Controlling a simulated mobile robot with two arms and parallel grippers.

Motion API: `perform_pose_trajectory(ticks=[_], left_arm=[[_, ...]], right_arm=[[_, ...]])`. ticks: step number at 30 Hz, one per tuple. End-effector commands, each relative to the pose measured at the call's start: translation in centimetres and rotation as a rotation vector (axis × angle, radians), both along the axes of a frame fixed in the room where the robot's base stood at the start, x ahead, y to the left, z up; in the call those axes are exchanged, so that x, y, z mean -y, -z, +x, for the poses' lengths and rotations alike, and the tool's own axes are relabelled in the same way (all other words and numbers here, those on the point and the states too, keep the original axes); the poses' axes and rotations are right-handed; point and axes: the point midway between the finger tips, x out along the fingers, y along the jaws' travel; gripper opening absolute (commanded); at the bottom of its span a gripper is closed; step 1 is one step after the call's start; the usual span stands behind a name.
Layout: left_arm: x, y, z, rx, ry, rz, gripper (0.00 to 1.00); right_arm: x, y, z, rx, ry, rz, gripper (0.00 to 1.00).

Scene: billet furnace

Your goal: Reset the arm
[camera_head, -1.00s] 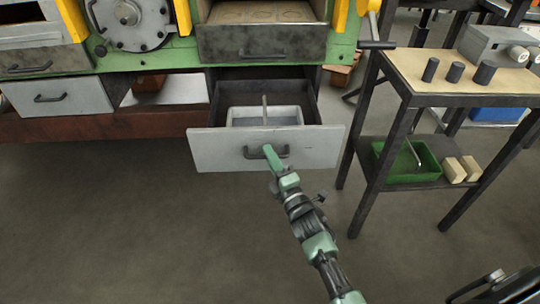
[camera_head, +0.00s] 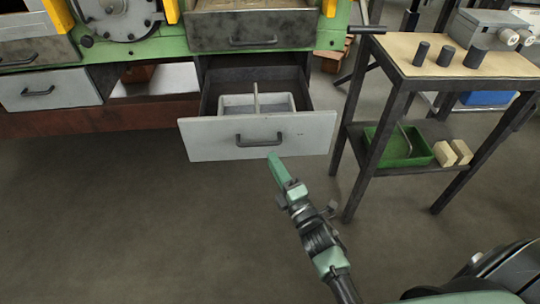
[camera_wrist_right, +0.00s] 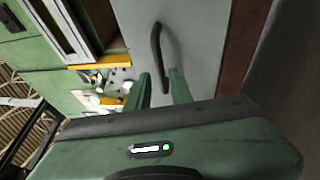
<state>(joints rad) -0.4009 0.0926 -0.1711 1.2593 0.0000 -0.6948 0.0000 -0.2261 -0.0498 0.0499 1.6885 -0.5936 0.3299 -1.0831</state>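My right gripper (camera_head: 272,158) is just below and in front of the open drawer's dark handle (camera_head: 259,140), apart from it. In the right wrist view its two green fingers (camera_wrist_right: 161,82) are spread with nothing held, and the handle (camera_wrist_right: 156,50) shows beyond their tips. The grey drawer (camera_head: 215,141) is pulled out under the green furnace frame and holds a pale divided tray (camera_head: 280,101). My left gripper is not in view.
A workbench (camera_head: 405,61) with dark cylinders and a grey box stands at the right. Its lower shelf holds a green bin (camera_head: 422,157) and pale blocks (camera_head: 446,154). Another drawer (camera_head: 45,91) is at the left. The floor (camera_head: 130,220) in front is clear.

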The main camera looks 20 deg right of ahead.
Motion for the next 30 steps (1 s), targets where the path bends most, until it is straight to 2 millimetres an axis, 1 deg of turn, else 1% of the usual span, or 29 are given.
perform_pose_trajectory(ticks=[15, 17, 19, 20, 23, 25, 26, 27, 29, 30], left_arm=[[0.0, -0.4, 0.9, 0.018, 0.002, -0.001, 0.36], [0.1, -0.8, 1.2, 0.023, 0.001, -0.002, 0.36], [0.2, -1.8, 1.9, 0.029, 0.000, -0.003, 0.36], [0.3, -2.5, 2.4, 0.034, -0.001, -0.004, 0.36], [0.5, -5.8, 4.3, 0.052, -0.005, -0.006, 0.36], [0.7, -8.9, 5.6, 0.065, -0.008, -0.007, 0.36], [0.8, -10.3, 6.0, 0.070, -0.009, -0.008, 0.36], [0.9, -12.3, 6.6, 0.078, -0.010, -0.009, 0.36], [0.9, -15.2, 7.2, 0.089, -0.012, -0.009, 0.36], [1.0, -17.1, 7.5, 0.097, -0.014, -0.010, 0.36]], right_arm=[[0.1, 0.1, -0.1, -0.003, 0.002, 0.003, 0.22], [0.3, 0.2, -0.2, -0.019, 0.011, 0.020, 0.22], [1.1, 0.4, -0.3, -0.061, 0.035, 0.071, 0.22], [1.6, 0.7, -0.5, -0.092, 0.052, 0.106, 0.22], [3.5, 1.9, -1.6, -0.230, 0.133, 0.280, 0.22], [4.6, 3.1, -3.1, -0.350, 0.204, 0.437, 0.22], [5.0, 3.7, -3.9, -0.403, 0.237, 0.508, 0.22], [5.3, 4.5, -5.1, -0.475, 0.282, 0.601, 0.22], [5.3, 5.6, -7.2, -0.582, 0.350, 0.735, 0.22], [5.2, 6.3, -8.7, -0.649, 0.395, 0.816, 0.22]])
